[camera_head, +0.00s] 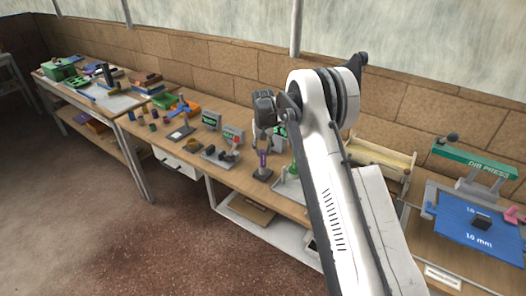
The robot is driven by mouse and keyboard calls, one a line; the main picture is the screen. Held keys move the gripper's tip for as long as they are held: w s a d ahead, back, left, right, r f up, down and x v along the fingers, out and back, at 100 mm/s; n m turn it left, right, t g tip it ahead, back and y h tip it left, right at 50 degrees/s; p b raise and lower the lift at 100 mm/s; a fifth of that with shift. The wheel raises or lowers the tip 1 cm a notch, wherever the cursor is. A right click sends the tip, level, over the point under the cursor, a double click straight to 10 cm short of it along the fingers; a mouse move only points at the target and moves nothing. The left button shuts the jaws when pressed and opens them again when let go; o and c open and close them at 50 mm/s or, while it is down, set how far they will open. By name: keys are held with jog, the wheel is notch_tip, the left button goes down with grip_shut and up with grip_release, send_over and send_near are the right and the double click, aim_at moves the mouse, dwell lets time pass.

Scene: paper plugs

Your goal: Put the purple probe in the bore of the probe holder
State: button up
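My gripper (263,149) points down over the middle bench, with its fingers just above a small purple piece. This looks like the purple probe (262,160), which stands upright directly below the fingers. A dark, flat base (262,175) sits on the bench under the probe. It may be the probe holder, but its bore is too small to see. I cannot tell whether the fingers touch the probe, or whether the probe is in the base or above it.
Two small meters with green displays (211,120) (232,134) stand left of my gripper. A tray with a green item (294,170) is close on the right, partly behind my arm. A green press (474,163) and a blue mat (455,222) are at far right.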

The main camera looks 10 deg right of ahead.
jog(key=shift+o, duration=1.3)
jog(key=shift+r, duration=0.1)
notch_tip(320, 180, up, 11)
jog(key=b, duration=0.2)
jog(key=s+r+t, duration=0.3)
jog(key=s+r, duration=1.7)
jog(key=s, duration=0.2)
jog(key=s+f+t, duration=0.2)
jog(key=s+f, duration=0.1)
jog(key=s, duration=1.1)
jog(key=s+f+t, duration=0.2)
jog(key=s, duration=1.2)
jog(key=shift+s+f, duration=0.15)
jog(key=shift+f, duration=0.25)
